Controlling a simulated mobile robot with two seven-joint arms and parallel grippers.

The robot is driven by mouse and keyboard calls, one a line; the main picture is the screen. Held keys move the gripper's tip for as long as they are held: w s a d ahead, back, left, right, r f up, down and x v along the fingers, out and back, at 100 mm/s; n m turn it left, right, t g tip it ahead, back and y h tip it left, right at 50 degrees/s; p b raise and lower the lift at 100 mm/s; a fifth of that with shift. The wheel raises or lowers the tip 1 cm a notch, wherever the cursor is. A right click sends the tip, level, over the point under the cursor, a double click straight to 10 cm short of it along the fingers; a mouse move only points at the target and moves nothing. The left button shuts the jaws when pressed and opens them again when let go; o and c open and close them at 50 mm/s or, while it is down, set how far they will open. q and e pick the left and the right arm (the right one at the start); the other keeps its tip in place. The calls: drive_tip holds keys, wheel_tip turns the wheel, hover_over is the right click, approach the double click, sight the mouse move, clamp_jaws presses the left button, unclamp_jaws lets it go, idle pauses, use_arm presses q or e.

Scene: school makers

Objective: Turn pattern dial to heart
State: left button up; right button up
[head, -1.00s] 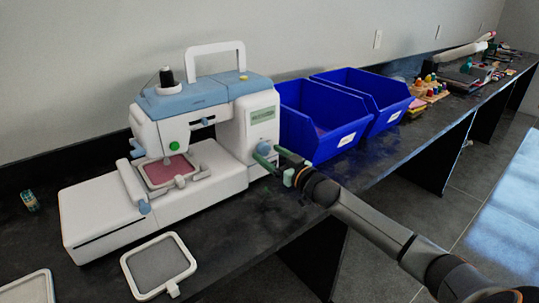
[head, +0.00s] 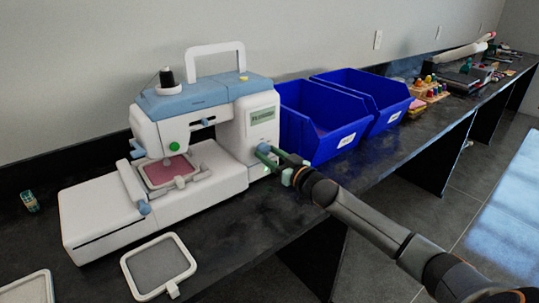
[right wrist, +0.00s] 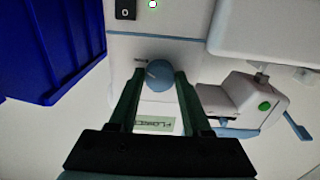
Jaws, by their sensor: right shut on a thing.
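The white and blue embroidery machine (head: 225,150) stands on the black bench. Its blue pattern dial (right wrist: 158,76) is on the front of the right column, with a small display (right wrist: 156,125) that appears to read FLOWER. The dial is mostly hidden behind my fingers in the head view. My right gripper (head: 267,160) has its green fingers on either side of the dial, shut on it. In the right wrist view the fingers (right wrist: 157,88) straddle the dial. My left gripper is not in view.
Blue bins (head: 322,120) stand close to the right of the machine, near my right wrist. A loose hoop frame (head: 158,267) lies in front of the machine. A power switch (right wrist: 125,9) is near the dial. Small items line the bench's far end.

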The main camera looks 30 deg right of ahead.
clamp_jaws()
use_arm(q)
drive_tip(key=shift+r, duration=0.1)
use_arm(e)
drive_tip(key=shift+n, duration=0.3)
drive_tip(key=shift+r+n+p, duration=0.1)
drive_tip(key=shift+n+p, duration=0.6)
drive_tip(key=shift+n, duration=0.2)
drive_tip(key=n+p, duration=0.1)
drive_tip(key=n, duration=0.1)
drive_tip(key=shift+n, duration=0.4)
drive_tip(key=n, duration=0.2)
drive_tip(key=shift+d+n+p, duration=0.1)
drive_tip(key=shift+n+p, duration=0.2)
drive_tip(key=shift+n, duration=0.8)
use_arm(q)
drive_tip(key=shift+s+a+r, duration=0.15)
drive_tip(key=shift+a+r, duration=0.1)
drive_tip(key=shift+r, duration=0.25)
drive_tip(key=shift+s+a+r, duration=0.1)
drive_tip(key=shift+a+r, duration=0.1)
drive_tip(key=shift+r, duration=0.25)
use_arm(e)
drive_tip(key=shift+n, duration=1.3)
